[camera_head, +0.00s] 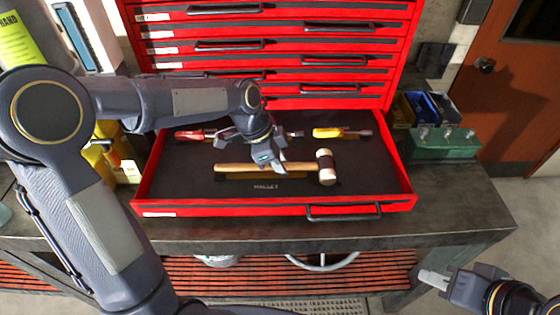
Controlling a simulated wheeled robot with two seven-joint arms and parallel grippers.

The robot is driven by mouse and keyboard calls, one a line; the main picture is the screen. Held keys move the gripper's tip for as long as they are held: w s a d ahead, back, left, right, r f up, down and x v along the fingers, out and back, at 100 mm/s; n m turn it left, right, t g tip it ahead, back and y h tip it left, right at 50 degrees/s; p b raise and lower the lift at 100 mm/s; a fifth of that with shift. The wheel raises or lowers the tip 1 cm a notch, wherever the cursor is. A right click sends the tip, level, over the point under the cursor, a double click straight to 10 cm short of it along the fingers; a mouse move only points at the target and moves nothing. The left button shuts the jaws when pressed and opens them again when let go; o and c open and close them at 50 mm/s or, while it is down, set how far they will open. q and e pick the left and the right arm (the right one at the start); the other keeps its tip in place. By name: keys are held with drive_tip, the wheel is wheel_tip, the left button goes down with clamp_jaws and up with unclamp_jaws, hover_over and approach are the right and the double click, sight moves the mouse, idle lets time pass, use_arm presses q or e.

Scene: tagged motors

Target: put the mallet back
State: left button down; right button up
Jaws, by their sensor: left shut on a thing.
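The mallet (299,173) has a wooden handle and a dark head with pale faces. It is in the open drawer (365,184) of the red tool chest, above a label reading MALLET, with its head to the right. My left gripper (277,167) reaches into the drawer from above and is shut on the mallet's handle. Whether the mallet touches the drawer bottom is hard to tell. My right gripper (432,279) is at the lower right, away from the drawer, and seems empty; its finger gap is not clear.
A yellow-handled screwdriver (329,132) and a red-handled tool (193,135) lie at the back of the drawer. A green toolbox (442,144) stands right of the chest on the workbench (455,205). Yellow bottles (105,150) stand to the left.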

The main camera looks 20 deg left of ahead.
use_arm(q)
drive_tip(key=shift+r, duration=0.1)
drive_tip(key=c, duration=1.3)
unclamp_jaws()
drive_tip(key=shift+o, duration=0.8)
drive_tip(key=v, duration=0.7)
drive_tip(key=shift+s+a+r, duration=0.15)
drive_tip(key=shift+a+r, duration=0.05)
drive_tip(key=shift+r, duration=0.15)
drive_tip(key=s+a+f+n+t, duration=0.1)
drive_tip(key=s+a+n+t, duration=0.1)
drive_tip(key=s+n, duration=0.6)
drive_tip(key=s+a+f+n+t, duration=0.2)
drive_tip(key=s+n, duration=0.6)
drive_tip(key=s, duration=0.5)
drive_tip(key=shift+a+n, duration=0.3)
drive_tip(key=shift+a, duration=0.2)
